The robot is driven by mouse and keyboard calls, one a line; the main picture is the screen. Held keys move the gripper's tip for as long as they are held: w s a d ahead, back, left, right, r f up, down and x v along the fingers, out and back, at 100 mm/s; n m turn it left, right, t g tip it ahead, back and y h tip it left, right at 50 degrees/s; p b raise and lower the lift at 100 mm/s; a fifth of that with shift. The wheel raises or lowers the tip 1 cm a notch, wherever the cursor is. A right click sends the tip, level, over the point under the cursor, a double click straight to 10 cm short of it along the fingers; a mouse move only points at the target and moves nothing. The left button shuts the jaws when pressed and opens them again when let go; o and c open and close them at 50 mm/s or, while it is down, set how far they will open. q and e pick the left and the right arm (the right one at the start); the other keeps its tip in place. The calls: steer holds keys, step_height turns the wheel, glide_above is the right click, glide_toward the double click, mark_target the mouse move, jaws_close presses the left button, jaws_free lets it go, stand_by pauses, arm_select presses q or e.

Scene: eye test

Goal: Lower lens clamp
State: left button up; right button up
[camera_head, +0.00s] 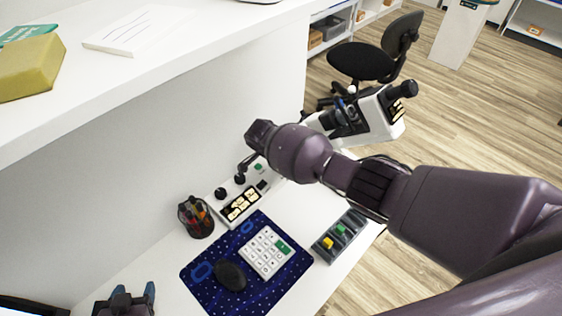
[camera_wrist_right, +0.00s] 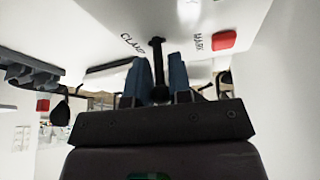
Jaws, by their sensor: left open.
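The white eye-test instrument (camera_head: 378,118) with black eyepiece and knobs stands at the desk's far end, partly hidden behind my right arm. In the right wrist view a black clamp lever (camera_wrist_right: 157,60) with a wider end sticks out of a white panel beside the printed word "CLAMP". My right gripper (camera_wrist_right: 159,82) has its two blue fingers close on either side of the lever and looks shut on it. In the head view the right fingers and the lever are hidden. My left gripper (camera_head: 133,291) is open and empty at the bottom left edge.
On the desk are a pen cup (camera_head: 195,218), a control panel (camera_head: 242,200), a blue mat (camera_head: 215,300) with a keypad (camera_head: 265,253) and mouse (camera_head: 230,276), and a dark tray (camera_head: 338,236). A shelf (camera_head: 160,50) overhangs the left. A red button (camera_wrist_right: 224,40) is near "MARK".

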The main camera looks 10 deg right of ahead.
jaws_close()
arm_select(q)
steer(key=shift+r, duration=0.1)
arm_select(e)
steer(key=shift+w+d+f+g+y, duration=0.1)
steer(key=shift+w+d+g+y, duration=0.15)
steer(key=shift+g+y, duration=0.45)
arm_select(q)
steer(key=shift+f+b, duration=0.3)
steer(key=shift+f, duration=0.05)
arm_select(e)
steer(key=shift+w+d+f+g+y, duration=0.1)
steer(key=shift+d+g+y, duration=0.2)
steer(key=shift+y, duration=0.35)
steer(key=shift+w+d+f+g+y, duration=0.15)
steer(key=shift+g+y, duration=0.15)
steer(key=shift+y, duration=0.35)
steer(key=shift+s+r, duration=0.1)
arm_select(q)
steer(key=shift+w, duration=0.1)
arm_select(e)
steer(key=o, duration=0.6)
jaws_free()
arm_select(q)
steer(key=shift+r, duration=0.1)
arm_select(e)
steer(key=shift+o, duration=0.2)
